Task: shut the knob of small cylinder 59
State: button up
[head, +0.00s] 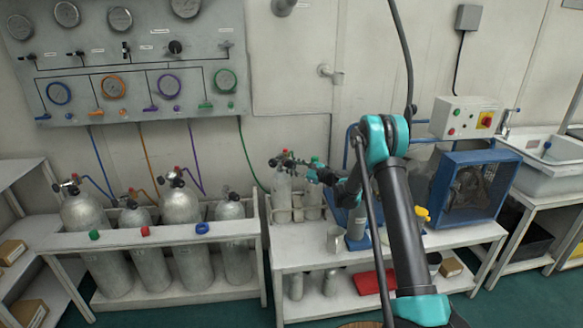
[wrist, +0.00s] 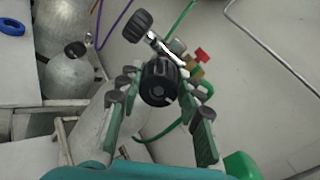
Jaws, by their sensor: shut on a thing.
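My gripper (wrist: 157,92) is shut on a black ribbed knob (wrist: 159,83) in the wrist view, with a green-padded finger on each side. The knob sits on the valve of a pale grey small cylinder (head: 283,192) upright at the left end of the white bench in the head view. In the head view my gripper (head: 308,168) reaches this valve from the right, and the fingers are too small there to see clearly. A second black knob (wrist: 137,25) sticks out on the valve's far side. No number is readable on the cylinder.
A second small cylinder (head: 313,198) stands close on the right. A metal mug (head: 334,240) and a blue fan box (head: 474,187) are on the bench. Large cylinders (head: 181,205) stand in a white rack on the left, below the gauge panel (head: 140,55). A green hose (head: 248,155) hangs behind the valve.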

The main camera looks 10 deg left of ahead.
aim_at(291, 162)
dwell(0.5)
jog(key=o, duration=1.2)
jog(key=shift+c, duration=0.2)
notch_tip(291, 162, up, 10)
jog(key=shift+f, duration=0.1)
